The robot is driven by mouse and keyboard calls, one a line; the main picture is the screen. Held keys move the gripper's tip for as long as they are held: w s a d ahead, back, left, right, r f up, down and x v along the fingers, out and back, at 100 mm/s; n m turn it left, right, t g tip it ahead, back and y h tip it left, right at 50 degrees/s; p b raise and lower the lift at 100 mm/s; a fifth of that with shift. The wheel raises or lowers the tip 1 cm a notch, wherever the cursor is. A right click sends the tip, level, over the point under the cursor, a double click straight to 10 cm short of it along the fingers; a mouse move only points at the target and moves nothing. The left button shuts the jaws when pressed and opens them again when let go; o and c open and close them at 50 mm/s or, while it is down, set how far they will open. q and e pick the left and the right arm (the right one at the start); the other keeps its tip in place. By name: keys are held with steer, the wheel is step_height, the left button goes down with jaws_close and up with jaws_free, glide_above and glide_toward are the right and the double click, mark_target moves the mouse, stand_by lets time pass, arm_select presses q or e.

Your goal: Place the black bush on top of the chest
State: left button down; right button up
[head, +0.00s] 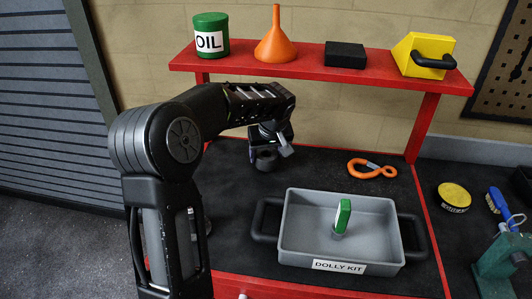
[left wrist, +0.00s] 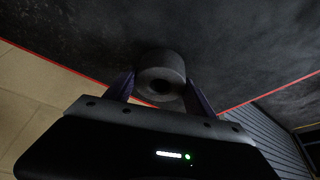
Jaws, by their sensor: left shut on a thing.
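My left gripper (head: 266,148) is above the dark top of the red chest (head: 320,286), behind and left of the grey tray. It is shut on the black bush (head: 264,161), a short round ring. My right gripper is in neither view.
A grey tray labelled DOLLY KIT (head: 382,232) holds a green-topped item (head: 343,215). An orange hook (head: 371,168) lies behind it. The red shelf (head: 300,70) carries an oil can (head: 210,36), orange funnel (head: 276,42), black block (head: 345,54) and yellow block (head: 424,52).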

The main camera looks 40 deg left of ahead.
arm_select(q)
steer(key=shift+w+a+f, duration=0.45)
steer(key=shift+a+f, duration=0.05)
steer(key=shift+f, duration=0.05)
steer(key=shift+f, duration=0.15)
steer(key=shift+c, duration=1.6)
jaws_free()
steer(key=shift+s, duration=0.1)
